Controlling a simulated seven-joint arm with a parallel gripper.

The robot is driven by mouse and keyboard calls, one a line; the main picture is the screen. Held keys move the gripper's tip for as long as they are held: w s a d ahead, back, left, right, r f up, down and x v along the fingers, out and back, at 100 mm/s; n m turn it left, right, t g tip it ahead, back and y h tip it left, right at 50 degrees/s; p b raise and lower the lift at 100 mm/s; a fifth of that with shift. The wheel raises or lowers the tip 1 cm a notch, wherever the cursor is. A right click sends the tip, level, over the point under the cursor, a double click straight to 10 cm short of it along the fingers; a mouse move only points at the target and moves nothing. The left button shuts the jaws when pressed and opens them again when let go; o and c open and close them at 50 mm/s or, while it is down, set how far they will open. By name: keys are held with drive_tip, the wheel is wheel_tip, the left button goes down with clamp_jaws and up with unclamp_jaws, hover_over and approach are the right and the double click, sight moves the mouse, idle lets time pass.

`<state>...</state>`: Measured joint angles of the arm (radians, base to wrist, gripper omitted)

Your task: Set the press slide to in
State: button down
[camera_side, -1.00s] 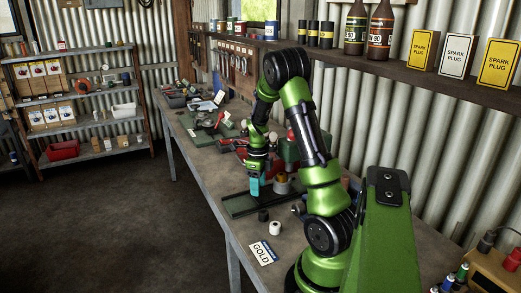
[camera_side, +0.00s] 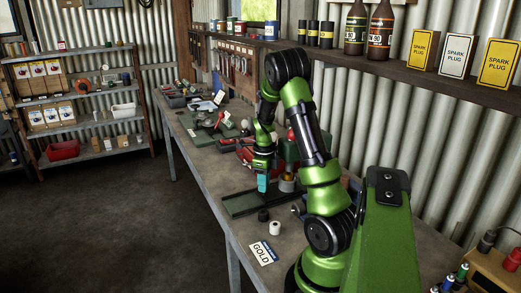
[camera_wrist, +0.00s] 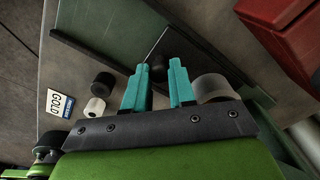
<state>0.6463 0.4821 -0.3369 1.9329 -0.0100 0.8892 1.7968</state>
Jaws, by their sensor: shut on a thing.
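The press slide appears as a flat dark-green tray (camera_side: 240,204) on the bench, running toward the green press body (camera_side: 287,152). The tray also shows in the wrist view (camera_wrist: 105,28). My gripper (camera_side: 262,189) has teal fingers and is low over the tray's press-side end. In the wrist view my gripper (camera_wrist: 158,72) is shut on a small dark piece between the fingertips, seemingly the slide's handle; the fingers hide most of it. A grey round part (camera_wrist: 212,88) sits close beside the right finger. My arm partly hides the press in the side view.
A black roller (camera_side: 263,215) and a white roller (camera_side: 275,228) stand in front of the tray. A GOLD card (camera_side: 262,253) lies near the bench edge. A red box (camera_wrist: 285,20) is at the upper right of the wrist view. Tools lie farther along the bench.

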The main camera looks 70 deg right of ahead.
drive_tip(key=shift+s+d, duration=0.35)
drive_tip(key=c, duration=0.9)
unclamp_jaws()
drive_tip(key=shift+c, duration=0.2)
drive_tip(key=shift+w+r, duration=0.1)
drive_tip(key=shift+r, duration=0.4)
wheel_tip(320, 180, up, 16)
